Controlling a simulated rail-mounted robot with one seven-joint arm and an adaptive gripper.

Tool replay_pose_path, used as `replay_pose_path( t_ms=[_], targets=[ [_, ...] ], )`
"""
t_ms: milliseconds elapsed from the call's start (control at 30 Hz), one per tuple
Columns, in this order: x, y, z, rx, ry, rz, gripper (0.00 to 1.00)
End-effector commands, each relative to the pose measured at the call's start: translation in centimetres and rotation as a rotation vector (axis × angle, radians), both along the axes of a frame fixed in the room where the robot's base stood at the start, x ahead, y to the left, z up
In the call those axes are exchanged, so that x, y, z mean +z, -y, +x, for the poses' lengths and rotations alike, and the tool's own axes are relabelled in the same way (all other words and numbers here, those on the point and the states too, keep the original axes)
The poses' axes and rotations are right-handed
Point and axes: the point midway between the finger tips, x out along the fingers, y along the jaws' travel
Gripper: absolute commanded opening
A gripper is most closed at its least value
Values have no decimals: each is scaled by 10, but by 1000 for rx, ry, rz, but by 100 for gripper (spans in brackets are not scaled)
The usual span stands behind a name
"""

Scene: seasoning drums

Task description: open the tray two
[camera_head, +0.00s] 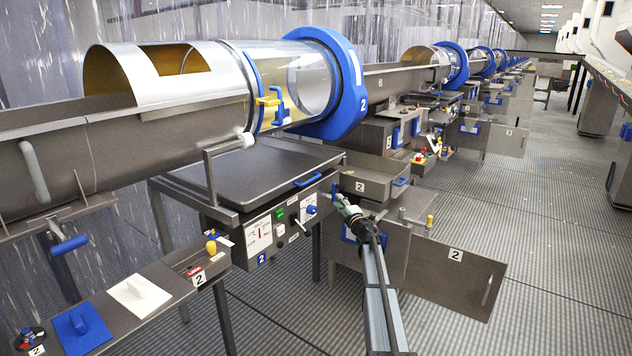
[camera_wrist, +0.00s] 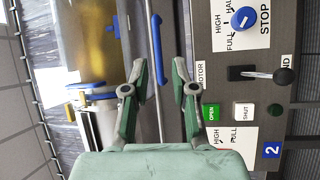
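The wide dark grey tray (camera_head: 250,170) lies flat under the drum, above a control panel (camera_head: 281,222) marked 2. Its blue handle (camera_head: 308,180) is on the front edge. In the wrist view the long blue handle (camera_wrist: 157,50) runs between the spread fingers, apart from both sides. My gripper (camera_head: 342,200) is to the right of the handle and a little lower in the head view. In the wrist view my gripper (camera_wrist: 159,68) is open, with nothing held. How far the fingertips are from the handle in depth is hard to tell.
The drum (camera_head: 345,85) with a blue ring marked 2 is above the tray. A smaller tray (camera_head: 372,184) with a blue handle is to the right. An opened metal door (camera_head: 455,275) marked 2 is below. The aisle floor (camera_head: 560,230) at right is clear.

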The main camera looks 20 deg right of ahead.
Motion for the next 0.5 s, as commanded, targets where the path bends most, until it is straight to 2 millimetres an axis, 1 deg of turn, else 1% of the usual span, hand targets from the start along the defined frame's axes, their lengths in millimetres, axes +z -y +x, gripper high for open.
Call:
replay_pose_path(
  t_ms=[33,100,200,267,367,500],
  targets=[
    [2,-10,0,43,11,-30,27],
    [4,-21,-2,87,24,-59,27],
    [7,-28,-2,119,38,-76,27],
    [8,-30,1,124,41,-81,27],
    [10,-30,11,122,41,-81,27],
    [14,-33,33,121,41,-80,27]
  ],
)
